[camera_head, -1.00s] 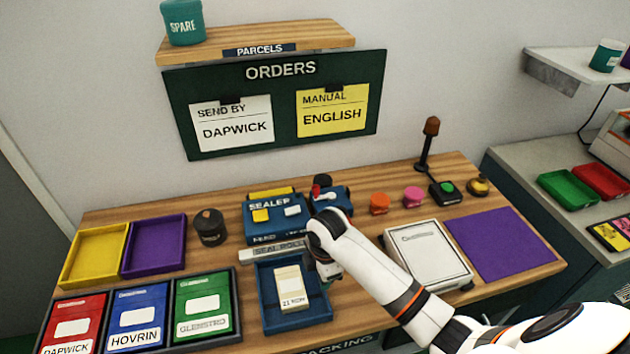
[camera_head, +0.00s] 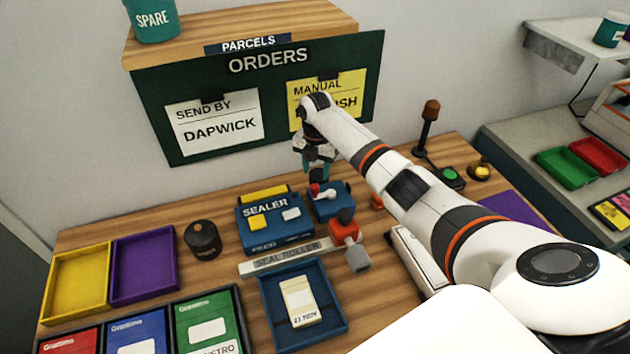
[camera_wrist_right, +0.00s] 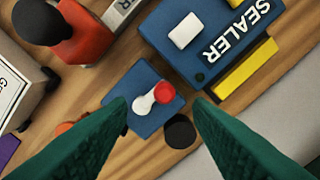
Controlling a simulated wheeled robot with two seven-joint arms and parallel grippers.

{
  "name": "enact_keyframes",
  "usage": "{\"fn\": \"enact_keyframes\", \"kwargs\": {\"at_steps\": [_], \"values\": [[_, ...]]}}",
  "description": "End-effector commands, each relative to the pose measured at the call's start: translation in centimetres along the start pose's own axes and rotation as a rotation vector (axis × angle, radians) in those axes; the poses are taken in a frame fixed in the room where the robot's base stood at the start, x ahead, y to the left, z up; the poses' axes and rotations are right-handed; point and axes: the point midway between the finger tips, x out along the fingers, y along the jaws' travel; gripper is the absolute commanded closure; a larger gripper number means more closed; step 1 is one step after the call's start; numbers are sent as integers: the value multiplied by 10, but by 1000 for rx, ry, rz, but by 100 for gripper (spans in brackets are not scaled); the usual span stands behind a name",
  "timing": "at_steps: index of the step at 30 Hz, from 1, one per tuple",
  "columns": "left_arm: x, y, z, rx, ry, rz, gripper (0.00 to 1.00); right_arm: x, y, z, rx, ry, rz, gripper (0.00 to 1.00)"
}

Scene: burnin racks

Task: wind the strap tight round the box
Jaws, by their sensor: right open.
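A small cream box (camera_head: 299,300) with a date label lies in the blue tray (camera_head: 263,318). I cannot make out a strap around it. Behind the tray stands the blue sealer (camera_head: 262,236), also in the right wrist view (camera_wrist_right: 205,50). My right gripper (camera_head: 317,176) is open and empty above this unit. In the right wrist view its green fingers (camera_wrist_right: 162,112) point down, with the lever between them in the picture. My left gripper is not in view.
A red tool with a black knob (camera_head: 345,228) and grey end stands right of the sealer. The seal roller bar (camera_head: 285,257) lies before the sealer. A dark canister (camera_head: 203,240) stands left. The order board (camera_head: 150,105) hangs close behind my gripper.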

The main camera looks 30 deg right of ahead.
Motion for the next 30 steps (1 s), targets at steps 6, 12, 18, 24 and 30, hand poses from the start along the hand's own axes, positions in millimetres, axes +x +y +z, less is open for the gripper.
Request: {"fn": "enact_keyframes", "kwargs": {"at_steps": [6,12,18,24,30], "values": [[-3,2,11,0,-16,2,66,42,0,1,0,-2,2,54],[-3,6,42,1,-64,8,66,61,0,0,0,0,1,54],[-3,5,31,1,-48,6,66,66,0,0,-1,2,0,54],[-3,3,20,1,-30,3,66,65,0,0,-1,2,0,60],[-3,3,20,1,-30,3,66,65,0,0,0,2,0,93]]}}
